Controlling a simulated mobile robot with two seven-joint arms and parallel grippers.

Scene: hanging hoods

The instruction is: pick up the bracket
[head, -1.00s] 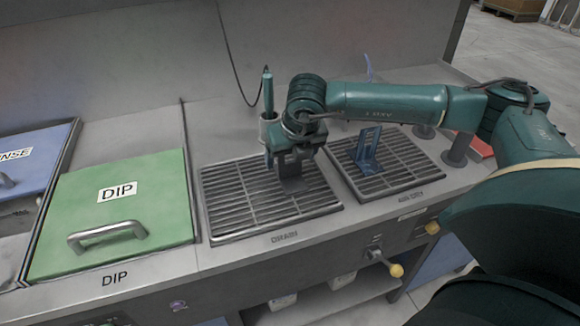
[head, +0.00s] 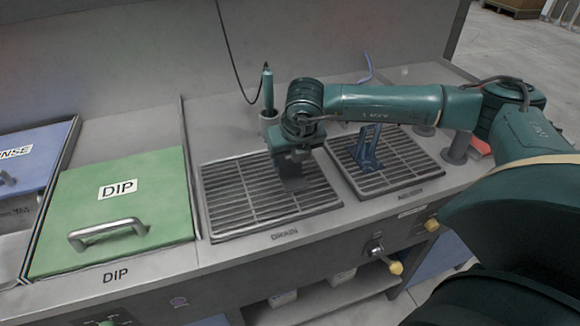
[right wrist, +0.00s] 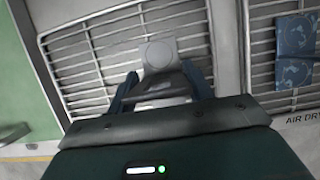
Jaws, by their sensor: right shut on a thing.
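A grey metal bracket (head: 293,180) stands on the drain grate (head: 226,208). My right gripper (head: 288,162) is above the grate, pointing down, and is shut on the bracket's upper part. In the right wrist view the bracket's plate (right wrist: 158,53), with a round mark, shows between and beyond the two dark blue fingers (right wrist: 160,84). The gripper hides part of the bracket, and I cannot tell whether its base touches the grate. My left gripper is not in view.
A blue bracket (head: 368,148) stands on the air-dry grate (head: 408,165) to the right. A green DIP lid (head: 150,190) with a handle is at left. A teal-handled tool (head: 267,90) stands in a holder behind the grate. A back wall rises behind.

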